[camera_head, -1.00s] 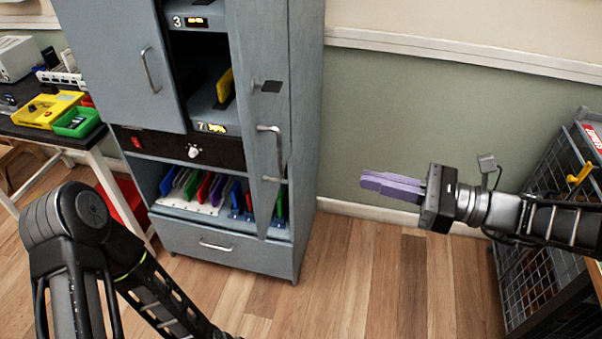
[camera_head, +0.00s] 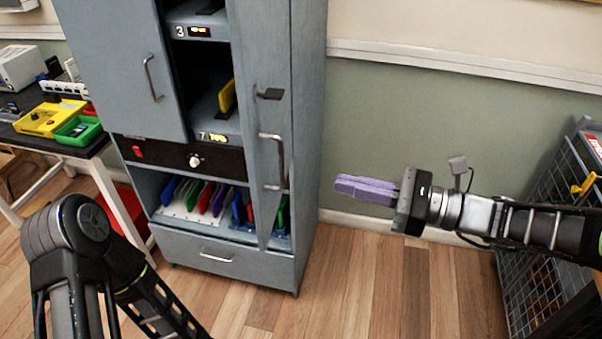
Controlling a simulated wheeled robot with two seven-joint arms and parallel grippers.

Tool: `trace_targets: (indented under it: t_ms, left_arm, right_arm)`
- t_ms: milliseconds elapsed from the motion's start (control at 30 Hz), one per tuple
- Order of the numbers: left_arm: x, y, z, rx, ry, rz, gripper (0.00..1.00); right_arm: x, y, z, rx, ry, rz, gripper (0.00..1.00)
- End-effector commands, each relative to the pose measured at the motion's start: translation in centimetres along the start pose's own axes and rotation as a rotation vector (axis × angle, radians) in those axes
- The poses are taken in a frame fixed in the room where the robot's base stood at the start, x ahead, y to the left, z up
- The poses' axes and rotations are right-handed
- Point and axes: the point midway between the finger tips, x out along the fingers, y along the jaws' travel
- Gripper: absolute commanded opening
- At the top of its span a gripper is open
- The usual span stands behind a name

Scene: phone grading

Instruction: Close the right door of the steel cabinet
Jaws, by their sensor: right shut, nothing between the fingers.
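The steel cabinet (camera_head: 240,265) is blue-grey and stands at centre left. Its right door (camera_head: 262,105) stands open, seen nearly edge-on, with a bar handle (camera_head: 280,160) and a dark latch (camera_head: 269,94). Its left door (camera_head: 118,70) looks shut. Between the doors, compartments marked 3 and 7 show, with a yellow item (camera_head: 227,96) in one. My right gripper (camera_head: 338,186) has purple fingers, closed together and empty. It points left, to the right of the cabinet and apart from it. My left arm shows at lower left; its gripper is out of view.
A dark table (camera_head: 52,142) with a yellow tray (camera_head: 45,117) and a green tray (camera_head: 78,131) stands at left. A wire cage rack (camera_head: 535,285) stands at right. Colourful upright items fill the cabinet's lower shelf. The wooden floor between cabinet and rack is clear.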

Motion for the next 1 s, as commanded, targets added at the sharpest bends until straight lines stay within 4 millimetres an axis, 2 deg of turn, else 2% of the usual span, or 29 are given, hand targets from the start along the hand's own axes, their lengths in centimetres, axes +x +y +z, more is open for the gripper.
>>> trace_targets:
  t_ms: [200,400,600,1000]
  left_arm:
    - [-0.6,0.2,0.0,0.000,0.000,0.000,0.30]
    - [-0.9,0.4,0.0,0.000,0.000,0.000,0.30]
    - [-1.0,0.4,0.0,0.000,0.000,0.000,0.30]
    - [-0.9,0.4,0.0,0.000,0.000,0.000,0.30]
  right_arm:
    - [4.8,0.1,0.2,0.003,-0.001,0.004,0.00]
    - [7.9,0.1,0.1,0.002,0.000,0.003,0.00]
    - [9.2,0.0,0.1,0.001,0.000,0.001,0.00]
    - [9.3,0.0,0.1,0.000,0.000,-0.001,0.00]
